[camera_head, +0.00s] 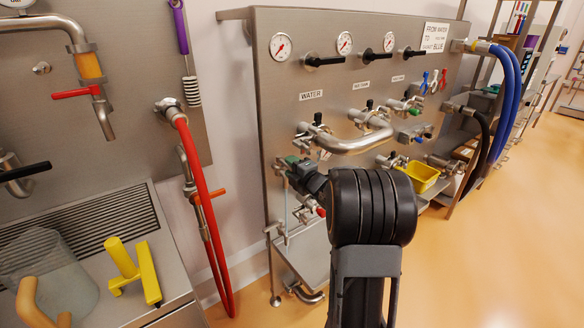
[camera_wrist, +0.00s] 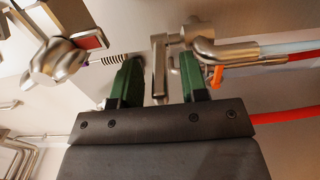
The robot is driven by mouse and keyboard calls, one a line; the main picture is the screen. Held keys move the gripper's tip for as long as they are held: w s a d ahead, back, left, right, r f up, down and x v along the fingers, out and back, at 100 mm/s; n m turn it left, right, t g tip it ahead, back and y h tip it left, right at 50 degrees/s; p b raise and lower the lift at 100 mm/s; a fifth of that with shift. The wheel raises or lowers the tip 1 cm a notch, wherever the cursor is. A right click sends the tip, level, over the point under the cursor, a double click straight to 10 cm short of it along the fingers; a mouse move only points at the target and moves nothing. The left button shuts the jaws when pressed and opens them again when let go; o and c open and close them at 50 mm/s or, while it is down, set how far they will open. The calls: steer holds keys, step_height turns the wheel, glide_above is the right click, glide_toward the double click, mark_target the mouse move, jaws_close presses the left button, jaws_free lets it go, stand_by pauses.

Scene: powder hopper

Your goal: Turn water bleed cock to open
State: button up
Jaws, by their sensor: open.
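The water bleed cock shows in the wrist view as a small metal valve (camera_wrist: 200,46) with a plain metal lever (camera_wrist: 159,66). A pale translucent tube (camera_wrist: 290,46) leads from it. My gripper (camera_wrist: 160,82) is open, with its two green fingers on either side of the lever. The lever lies in the gap between them, and I cannot tell whether either finger touches it. In the head view my gripper (camera_head: 296,163) is at the left edge of the steel panel, below the WATER label (camera_head: 311,95). My dark wrist hides part of the piping there, and the cock is hard to make out.
A red hose (camera_head: 205,210) with an orange-handled valve (camera_head: 210,195) hangs left of the panel. In the wrist view a metal fitting with a red part (camera_wrist: 60,60) is close on the left. A yellow bin (camera_head: 421,177) stands to the right. Open floor (camera_head: 500,230) lies at the right.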

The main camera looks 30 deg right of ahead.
steer(key=s+d+b, duration=0.1)
steer(key=s, duration=0.7)
steer(key=shift+s, duration=0.25)
